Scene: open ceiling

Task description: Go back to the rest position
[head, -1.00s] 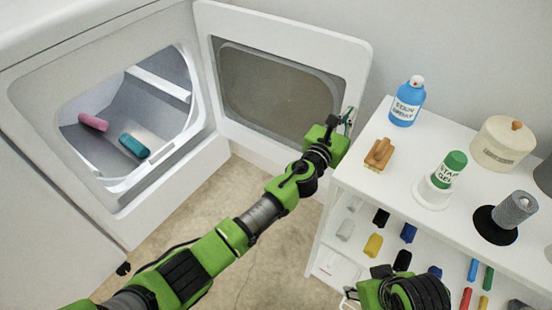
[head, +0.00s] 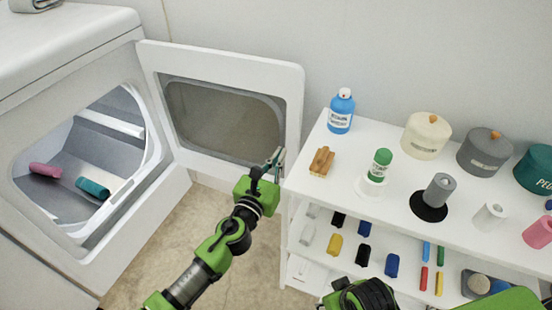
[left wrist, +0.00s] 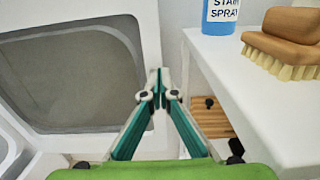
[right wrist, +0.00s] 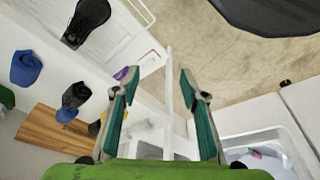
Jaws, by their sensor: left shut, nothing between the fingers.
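My left gripper (head: 272,165) is shut and empty, in front of the open dryer door (head: 232,78) and beside the left end of the shelf unit. In the left wrist view its fingertips (left wrist: 158,75) meet, with the door to the left and the shelf top to the right. My right gripper shows in the right wrist view (right wrist: 160,78) with its fingers apart and nothing between them. In the head view only the green and black part of my right arm shows at the bottom right.
The white shelf unit (head: 400,222) holds a blue spray bottle (head: 341,110), a wooden brush (head: 321,160), a green-capped stain gel (head: 380,163) and lidded pots. Pink (head: 45,170) and teal (head: 92,188) rolls lie inside the open dryer (head: 20,150). Bare floor (head: 150,235) lies between.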

